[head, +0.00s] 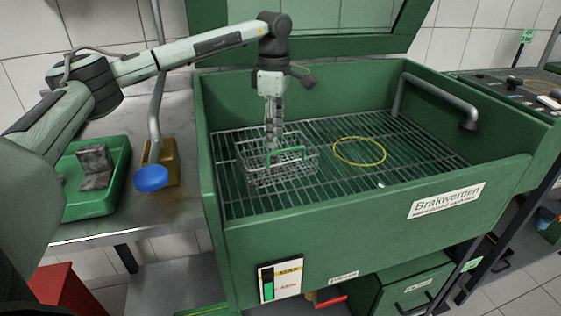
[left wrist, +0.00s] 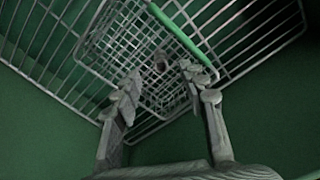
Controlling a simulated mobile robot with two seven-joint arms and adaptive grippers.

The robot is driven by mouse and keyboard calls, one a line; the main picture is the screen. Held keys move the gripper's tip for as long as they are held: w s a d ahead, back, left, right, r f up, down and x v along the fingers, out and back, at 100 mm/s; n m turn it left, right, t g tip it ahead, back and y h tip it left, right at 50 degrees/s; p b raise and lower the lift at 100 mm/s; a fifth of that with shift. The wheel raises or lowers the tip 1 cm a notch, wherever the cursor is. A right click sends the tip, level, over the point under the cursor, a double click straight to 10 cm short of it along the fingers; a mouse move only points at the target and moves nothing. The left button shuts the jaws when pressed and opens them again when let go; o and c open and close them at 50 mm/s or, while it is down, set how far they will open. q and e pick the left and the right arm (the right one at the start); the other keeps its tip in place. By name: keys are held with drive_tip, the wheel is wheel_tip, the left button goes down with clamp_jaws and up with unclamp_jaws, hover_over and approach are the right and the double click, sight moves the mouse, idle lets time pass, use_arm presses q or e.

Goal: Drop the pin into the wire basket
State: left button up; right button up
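The wire basket (head: 252,176) stands on the grate inside the green washing tub, its green handle (head: 287,152) across the top. My left gripper (head: 271,146) points straight down over the basket, its fingertips at about rim height or inside. In the left wrist view my left gripper (left wrist: 160,80) is open, with a clear gap between the fingers. A small greyish-brown piece (left wrist: 160,64), possibly the pin, shows beyond the fingertips against the basket's mesh, not gripped. I cannot tell whether it rests on the bottom. My right gripper is not in view.
The tub (head: 330,222) has high green walls. A yellow ring (head: 360,151) and a small pale piece (head: 380,184) lie on its grate right of the basket. A pipe spout (head: 440,95) stands at the right. A green tray (head: 95,203) with a metal block is at left.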

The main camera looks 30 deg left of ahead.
use_arm(q)
wheel_tip(320, 180, up, 12)
idle(0.6)
drive_tip(key=shift+f, duration=0.1)
idle(0.4)
